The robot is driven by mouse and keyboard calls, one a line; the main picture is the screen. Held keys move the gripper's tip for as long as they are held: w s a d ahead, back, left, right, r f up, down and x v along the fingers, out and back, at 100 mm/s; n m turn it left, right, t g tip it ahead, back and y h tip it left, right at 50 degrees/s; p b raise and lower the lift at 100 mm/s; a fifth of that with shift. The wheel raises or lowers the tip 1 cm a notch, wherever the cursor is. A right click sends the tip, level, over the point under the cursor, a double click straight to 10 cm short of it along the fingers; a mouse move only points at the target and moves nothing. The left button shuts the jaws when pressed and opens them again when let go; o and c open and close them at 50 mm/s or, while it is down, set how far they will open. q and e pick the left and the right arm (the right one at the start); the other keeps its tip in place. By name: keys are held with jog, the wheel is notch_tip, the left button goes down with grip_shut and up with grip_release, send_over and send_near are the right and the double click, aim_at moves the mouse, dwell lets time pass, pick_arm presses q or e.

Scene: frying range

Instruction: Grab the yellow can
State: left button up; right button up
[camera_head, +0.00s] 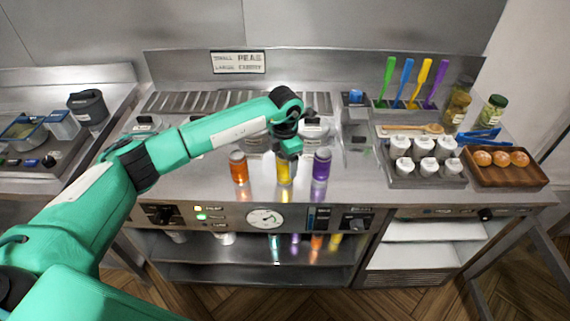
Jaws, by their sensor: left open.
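The yellow can (284,172) stands upright on the steel counter, between an orange can (239,168) on its left and a purple can (321,165) on its right. My left arm comes in from the left. Its gripper (291,150) is right over the yellow can and hides the can's top. The gripper is open; the fingers are small and dark, and I cannot tell whether they are around the can or just above it. My right gripper is not in view.
The counter (349,183) is clear in front of the cans. To the right are a tray of white-lidded jars (422,146), a wooden tray with orange-brown balls (500,158), jars and colored utensils (406,83). A control panel (265,219) runs below the counter edge.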

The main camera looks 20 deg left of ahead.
pick_arm(q)
jog(key=shift+f, duration=0.25)
jog(key=c, duration=1.2)
jog(key=shift+r, duration=0.1)
